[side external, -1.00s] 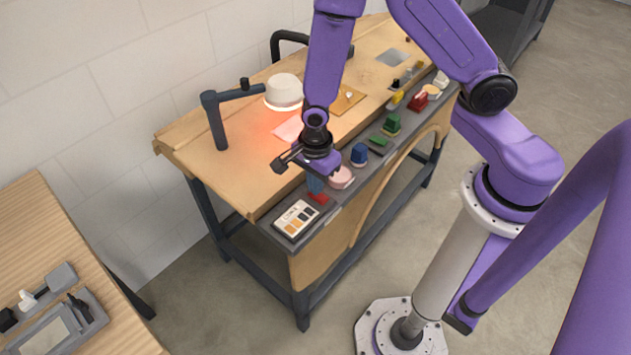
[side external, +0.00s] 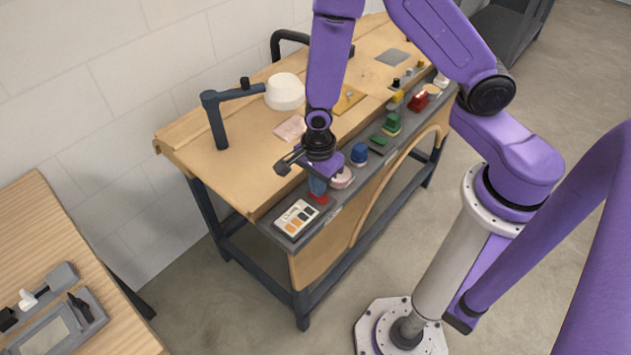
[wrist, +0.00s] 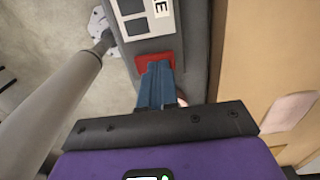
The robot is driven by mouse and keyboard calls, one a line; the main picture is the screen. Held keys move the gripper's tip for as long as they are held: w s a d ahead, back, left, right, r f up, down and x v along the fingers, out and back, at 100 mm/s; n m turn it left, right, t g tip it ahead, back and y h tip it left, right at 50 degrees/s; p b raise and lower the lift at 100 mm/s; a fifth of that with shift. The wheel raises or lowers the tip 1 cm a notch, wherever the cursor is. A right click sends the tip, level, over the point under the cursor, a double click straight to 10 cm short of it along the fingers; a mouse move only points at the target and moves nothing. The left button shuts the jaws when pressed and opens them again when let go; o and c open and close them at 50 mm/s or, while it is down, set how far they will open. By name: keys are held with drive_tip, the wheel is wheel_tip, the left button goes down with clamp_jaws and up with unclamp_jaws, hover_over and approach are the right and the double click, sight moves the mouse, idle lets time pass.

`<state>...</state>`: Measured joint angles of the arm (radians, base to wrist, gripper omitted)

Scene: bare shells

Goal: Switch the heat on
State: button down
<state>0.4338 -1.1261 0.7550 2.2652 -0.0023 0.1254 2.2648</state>
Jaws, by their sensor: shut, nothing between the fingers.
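A heat lamp with a white shade (side external: 285,92) hangs from a dark post arm over the wooden bench. It shows no glow. A pinkish sheet (side external: 291,128) lies on the bench below and beside it. A red switch (side external: 319,198) sits on the grey front ledge; it also shows in the wrist view (wrist: 155,62). My gripper (side external: 317,186) points down at the red switch with its blue fingers together and empty. In the wrist view the fingertips (wrist: 156,72) overlap the switch's near edge. I cannot tell whether they press it.
A panel with coloured squares (side external: 296,219) lies at the ledge's near end. A pink-and-white object (side external: 341,177), a blue knob (side external: 359,154) and a green block (side external: 391,124) stand along the ledge. A second wooden table (side external: 60,225) is at the left.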

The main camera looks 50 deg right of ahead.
sight(323, 198)
drive_tip(key=shift+s+r, duration=0.2)
drive_tip(key=shift+s, duration=0.2)
wheel_tip(323, 198, up, 14)
idle(1.0)
idle(0.3)
drive_tip(key=shift+s+a+f, duration=0.1)
drive_tip(key=shift+s+a, duration=0.1)
drive_tip(key=shift+s, duration=0.3)
idle(0.4)
drive_tip(key=shift+f, duration=6.9)
